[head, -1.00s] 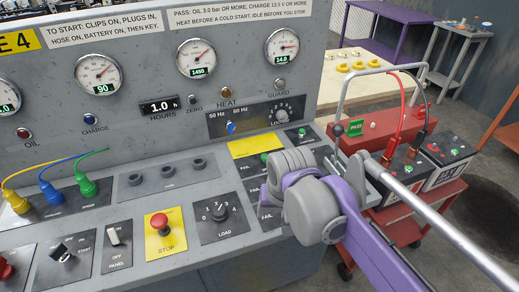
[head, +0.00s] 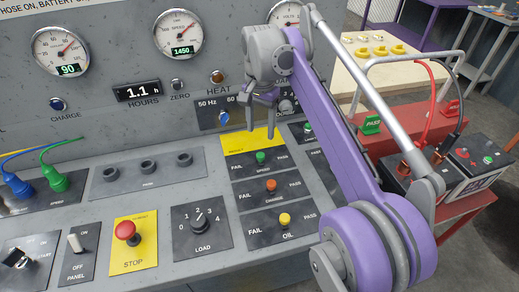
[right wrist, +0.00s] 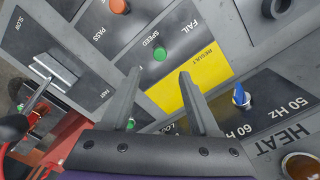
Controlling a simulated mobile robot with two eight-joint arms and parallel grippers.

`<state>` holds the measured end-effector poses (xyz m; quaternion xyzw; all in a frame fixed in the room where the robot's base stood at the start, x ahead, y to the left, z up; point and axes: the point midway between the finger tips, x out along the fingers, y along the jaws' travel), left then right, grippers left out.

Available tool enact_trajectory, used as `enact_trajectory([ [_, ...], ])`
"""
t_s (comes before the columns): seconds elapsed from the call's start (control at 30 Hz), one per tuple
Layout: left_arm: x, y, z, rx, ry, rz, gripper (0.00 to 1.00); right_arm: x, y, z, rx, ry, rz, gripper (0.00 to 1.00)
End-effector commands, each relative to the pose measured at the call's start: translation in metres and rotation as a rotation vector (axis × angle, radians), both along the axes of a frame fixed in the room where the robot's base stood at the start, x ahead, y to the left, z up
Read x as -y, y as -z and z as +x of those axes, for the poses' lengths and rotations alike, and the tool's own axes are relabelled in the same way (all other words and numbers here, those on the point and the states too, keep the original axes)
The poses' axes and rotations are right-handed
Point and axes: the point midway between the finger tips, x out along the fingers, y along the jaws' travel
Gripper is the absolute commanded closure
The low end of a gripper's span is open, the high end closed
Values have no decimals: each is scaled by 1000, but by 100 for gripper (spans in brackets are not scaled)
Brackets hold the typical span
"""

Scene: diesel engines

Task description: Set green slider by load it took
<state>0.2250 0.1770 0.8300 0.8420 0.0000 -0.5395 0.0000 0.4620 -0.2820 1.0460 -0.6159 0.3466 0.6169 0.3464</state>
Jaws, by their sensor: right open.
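The green slider (head: 261,157) labelled SPEED is in the top row of the result panel, between FAIL and PASS. It also shows in the right wrist view (right wrist: 160,53), just beyond my fingertips. Below it are an orange slider (head: 271,185) and a yellow slider (head: 285,219) marked OIL. The LOAD dial (head: 200,215) is to their left. My right gripper (head: 262,117) is open and empty, with its fingers pointing down over the yellow RESULT plate (head: 237,142). It also shows in the right wrist view (right wrist: 161,76), apart from the slider. My left gripper is not in view.
A blue Hz switch (head: 223,117) and the upright panel are close behind my gripper. A red STOP button (head: 125,230) is at the left front. Another green knob (head: 308,127) is right of my gripper. A battery (head: 469,163) stands at the right.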

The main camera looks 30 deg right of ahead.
Motion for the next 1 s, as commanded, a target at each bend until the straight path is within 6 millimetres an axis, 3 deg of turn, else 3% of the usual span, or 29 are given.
enact_trajectory([
  [0.3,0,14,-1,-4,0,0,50,0,62,0,1,-2,-1,39],
  [0.5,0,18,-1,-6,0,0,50,0,86,0,1,-3,0,39],
  [0.87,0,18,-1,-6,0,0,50,0,92,0,1,-3,0,39],
  [0.9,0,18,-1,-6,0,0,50,0,92,0,1,-3,0,40],
  [1.0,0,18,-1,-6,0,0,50,0,92,0,1,-3,0,58],
])
